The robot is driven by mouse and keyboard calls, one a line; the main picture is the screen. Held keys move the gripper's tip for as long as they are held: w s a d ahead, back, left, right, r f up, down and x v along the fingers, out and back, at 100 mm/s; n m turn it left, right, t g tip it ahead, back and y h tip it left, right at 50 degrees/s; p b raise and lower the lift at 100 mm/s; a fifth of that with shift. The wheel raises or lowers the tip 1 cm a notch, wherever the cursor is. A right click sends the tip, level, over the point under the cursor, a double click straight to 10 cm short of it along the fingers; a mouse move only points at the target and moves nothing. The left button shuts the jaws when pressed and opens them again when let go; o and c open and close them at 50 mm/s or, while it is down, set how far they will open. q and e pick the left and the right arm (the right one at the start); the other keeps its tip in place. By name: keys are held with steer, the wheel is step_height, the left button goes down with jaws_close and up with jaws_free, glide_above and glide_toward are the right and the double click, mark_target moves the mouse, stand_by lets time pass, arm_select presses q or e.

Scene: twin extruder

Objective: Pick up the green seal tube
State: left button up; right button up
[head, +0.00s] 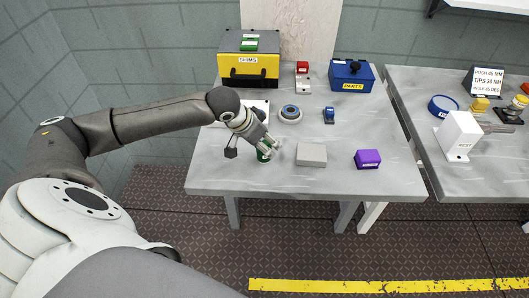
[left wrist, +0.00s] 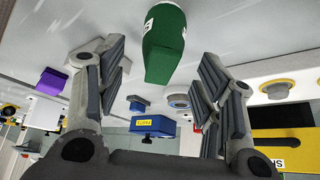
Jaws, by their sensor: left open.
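The green seal tube (head: 263,157) stands near the front left part of the grey table, partly hidden behind my left gripper (head: 269,146). In the left wrist view the tube (left wrist: 164,48) is a dark green body with a white label, seen between the two spread fingers of my left gripper (left wrist: 164,62). The gripper is open, with a gap showing between the tube and each finger. I cannot tell whether the tube is touched elsewhere. My right gripper is not in view.
A grey block (head: 311,155) and a purple box (head: 367,159) stand to the right of the tube. Behind are a round grey ring (head: 290,114), a yellow shims box (head: 248,66) and a blue parts box (head: 352,76). A second table (head: 420,105) stands at right.

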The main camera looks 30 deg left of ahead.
arm_select(q)
steer(key=p+x, duration=0.1)
steer(key=x, duration=0.3)
steer(key=shift+s+f, duration=0.1)
steer(key=shift+f, duration=0.1)
steer(key=shift+w+f, duration=0.25)
steer(key=shift+f, duration=0.15)
steer(key=shift+s, duration=0.1)
steer(key=c, duration=1.2)
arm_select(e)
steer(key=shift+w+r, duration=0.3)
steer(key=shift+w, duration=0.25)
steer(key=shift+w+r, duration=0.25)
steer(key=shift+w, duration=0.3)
arm_select(q)
steer(key=shift+r, duration=0.1)
